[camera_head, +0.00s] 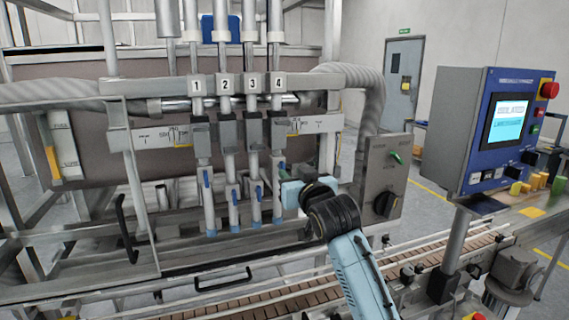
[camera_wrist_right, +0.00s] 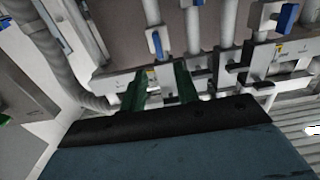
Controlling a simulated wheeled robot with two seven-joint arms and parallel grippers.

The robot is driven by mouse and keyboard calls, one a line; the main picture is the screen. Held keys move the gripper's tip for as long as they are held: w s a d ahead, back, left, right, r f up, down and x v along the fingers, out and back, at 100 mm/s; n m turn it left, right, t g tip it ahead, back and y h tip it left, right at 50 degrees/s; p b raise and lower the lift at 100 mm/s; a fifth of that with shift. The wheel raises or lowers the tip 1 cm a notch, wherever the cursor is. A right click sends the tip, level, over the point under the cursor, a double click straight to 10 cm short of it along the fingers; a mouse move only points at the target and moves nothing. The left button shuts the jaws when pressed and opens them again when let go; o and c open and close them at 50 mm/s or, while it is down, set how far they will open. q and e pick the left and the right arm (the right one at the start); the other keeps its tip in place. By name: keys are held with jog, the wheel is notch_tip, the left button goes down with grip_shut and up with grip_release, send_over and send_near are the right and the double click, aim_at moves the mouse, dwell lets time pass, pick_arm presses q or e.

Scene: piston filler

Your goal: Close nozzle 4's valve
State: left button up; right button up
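Nozzle 4 (camera_head: 278,105) is the rightmost of the filler's numbered nozzles, under its "4" label. A small blue valve handle (camera_head: 282,168) shows low on it, just beside my right gripper (camera_head: 285,180), which partly hides that area. In the right wrist view the two dark green fingers (camera_wrist_right: 160,82) stand apart with nothing gripped between them. A blue handle (camera_wrist_right: 157,42) on a white pipe lies just beyond the fingertips, seemingly nozzle 4's; contact cannot be told. My left gripper is not in view.
Nozzle 3 (camera_head: 253,105) stands close to the left, with its blue handle (camera_head: 258,192). A grey control box (camera_head: 387,175) with a black knob is right of my gripper. A conveyor (camera_head: 270,300) runs below. A touchscreen panel (camera_head: 500,125) stands at the right.

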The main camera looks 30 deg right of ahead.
aim_at(284, 165)
jog(key=p+x, duration=0.1)
jog(key=x, duration=0.5)
jog(key=shift+w, duration=0.3)
grip_shut()
